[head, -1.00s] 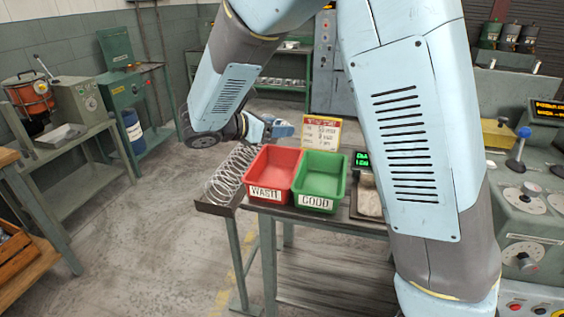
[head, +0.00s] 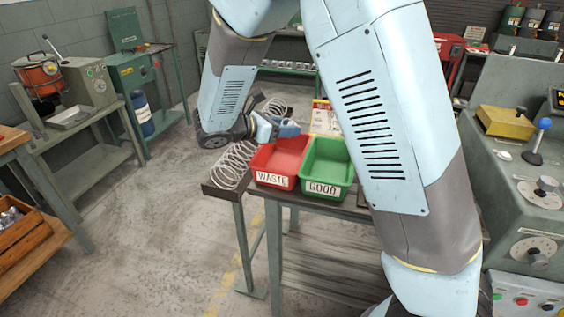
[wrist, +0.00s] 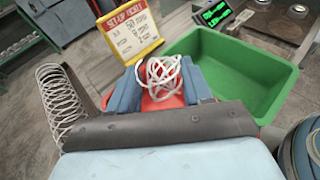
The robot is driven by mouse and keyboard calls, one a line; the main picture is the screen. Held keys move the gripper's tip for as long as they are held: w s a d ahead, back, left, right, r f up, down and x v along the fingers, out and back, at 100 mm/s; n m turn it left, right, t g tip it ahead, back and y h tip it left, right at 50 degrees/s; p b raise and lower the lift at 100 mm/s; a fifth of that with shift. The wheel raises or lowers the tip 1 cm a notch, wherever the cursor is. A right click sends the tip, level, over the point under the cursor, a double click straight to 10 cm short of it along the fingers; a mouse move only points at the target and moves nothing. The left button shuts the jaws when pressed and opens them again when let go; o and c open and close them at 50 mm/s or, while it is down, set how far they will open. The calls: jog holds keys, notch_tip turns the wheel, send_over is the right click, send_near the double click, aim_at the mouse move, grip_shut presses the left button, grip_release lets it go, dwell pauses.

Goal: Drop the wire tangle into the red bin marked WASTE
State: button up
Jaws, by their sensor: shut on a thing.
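My gripper (wrist: 160,88) is shut on the wire tangle (wrist: 158,74), a bundle of white loops between its two blue fingers in the wrist view. In the head view my gripper (head: 286,129) is at the back edge of the red bin (head: 275,178) marked WASTE. In the wrist view red of the bin shows beneath and beside the fingers, and the gripper hides most of it. Looped wire shows behind the gripper in the head view; I cannot tell whether it is the tangle.
A green bin (head: 326,172) marked GOOD stands right of the red bin. A long wire coil (head: 235,164) lies on a dark tray to the left. A yellow-framed set-up ticket (wrist: 130,32) stands behind the bins. My arm hides part of the bench on the right.

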jog(key=shift+f, duration=0.1)
jog(key=o, duration=1.1)
jog(key=v, duration=1.3)
jog(key=shift+s+a, duration=0.15)
jog(key=shift+a, duration=0.2)
